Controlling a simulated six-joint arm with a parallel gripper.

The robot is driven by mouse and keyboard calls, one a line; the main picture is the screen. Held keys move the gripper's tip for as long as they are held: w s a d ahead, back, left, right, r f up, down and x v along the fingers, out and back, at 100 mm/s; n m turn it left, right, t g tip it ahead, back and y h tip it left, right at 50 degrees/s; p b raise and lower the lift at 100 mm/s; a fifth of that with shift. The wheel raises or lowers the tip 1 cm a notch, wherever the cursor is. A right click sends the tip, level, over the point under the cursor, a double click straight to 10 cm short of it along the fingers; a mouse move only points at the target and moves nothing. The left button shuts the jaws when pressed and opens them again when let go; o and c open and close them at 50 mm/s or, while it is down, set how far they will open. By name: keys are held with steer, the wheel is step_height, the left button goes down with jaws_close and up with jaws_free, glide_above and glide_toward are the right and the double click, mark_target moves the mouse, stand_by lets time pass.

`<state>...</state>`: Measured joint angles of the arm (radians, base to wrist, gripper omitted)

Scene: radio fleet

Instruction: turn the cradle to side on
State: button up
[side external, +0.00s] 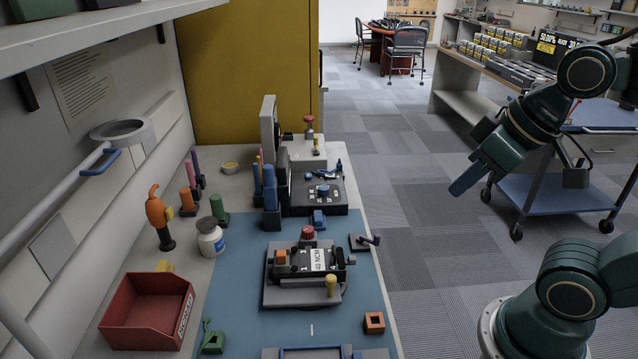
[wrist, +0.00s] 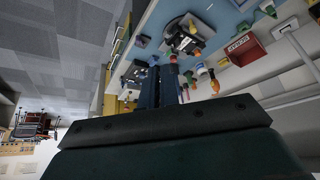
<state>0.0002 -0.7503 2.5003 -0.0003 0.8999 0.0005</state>
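The cradle (side external: 283,299) is a grey turntable-like plate on the blue mat, with its long side running roughly left to right in the side view. A black radio (side external: 300,262) with a white label sits on it, with a yellow knob at the front and a red knob behind. My gripper (side external: 466,181) hangs over the floor right of the bench, well away from the cradle. Its blue fingers look close together in the wrist view (wrist: 160,85), with nothing seen between them.
A red bin (side external: 150,312) stands at the bench's left. A white jar (side external: 210,238), several coloured-handled tools and a dark dial box (side external: 322,196) stand behind. The air between my gripper and the bench looks clear.

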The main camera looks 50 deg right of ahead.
steer(key=o, duration=0.7)
steer(key=shift+w, duration=0.1)
steer(key=shift+w+a, duration=0.2)
steer(key=shift+w, duration=0.35)
steer(key=m+g, duration=0.6)
glide_above(331, 276)
step_height(331, 276, down, 11)
steer(key=shift+a+f, duration=0.1)
steer(key=shift+f, duration=0.1)
steer(key=shift+f, duration=6.85)
steer(key=shift+c, duration=0.3)
